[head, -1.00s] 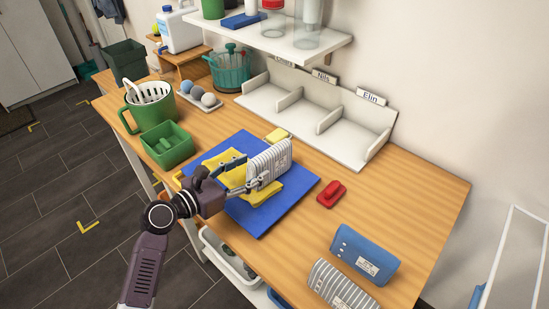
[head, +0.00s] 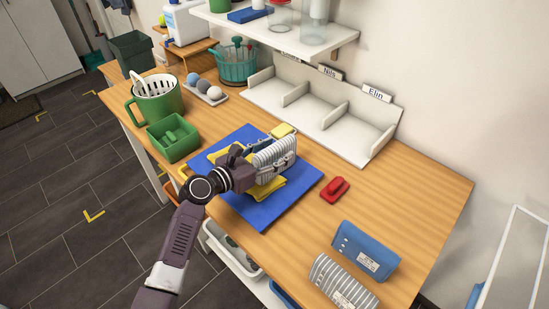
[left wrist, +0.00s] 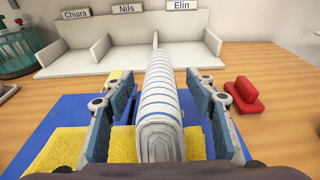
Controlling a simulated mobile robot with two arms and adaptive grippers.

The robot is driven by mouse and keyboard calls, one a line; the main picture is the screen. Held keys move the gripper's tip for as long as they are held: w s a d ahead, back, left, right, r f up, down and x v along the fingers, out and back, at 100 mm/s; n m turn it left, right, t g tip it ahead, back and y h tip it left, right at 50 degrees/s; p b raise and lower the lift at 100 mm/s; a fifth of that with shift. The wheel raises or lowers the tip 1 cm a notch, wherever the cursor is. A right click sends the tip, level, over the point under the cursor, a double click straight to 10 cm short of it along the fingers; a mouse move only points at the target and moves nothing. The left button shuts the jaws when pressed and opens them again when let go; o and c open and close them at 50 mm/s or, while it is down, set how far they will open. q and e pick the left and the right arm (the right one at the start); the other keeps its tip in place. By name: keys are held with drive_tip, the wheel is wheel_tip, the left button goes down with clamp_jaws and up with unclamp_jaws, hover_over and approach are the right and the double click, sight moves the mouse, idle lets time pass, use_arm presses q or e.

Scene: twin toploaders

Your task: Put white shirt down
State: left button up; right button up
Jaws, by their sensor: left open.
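The white shirt is a folded, blue-striped bundle (head: 275,150), standing on edge over a yellow cloth (head: 228,155) on a blue mat (head: 262,212). In the left wrist view the shirt (left wrist: 160,115) stands between the two fingers of my left gripper (left wrist: 157,98). In the head view my left gripper (head: 272,163) reaches the shirt from the left. The shirt's lower edge is partly hidden by the gripper. My right gripper is not in view.
A white sorter (head: 328,118) labelled with names, including Nils and Elin, stands behind the mat. A red object (head: 334,189) lies right of the mat. A folded blue garment (head: 365,252) and a striped one (head: 340,284) stand at the front right. A green bin (head: 172,138) is left.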

use_arm(q)
drive_tip(key=shift+c, duration=0.5)
clamp_jaws()
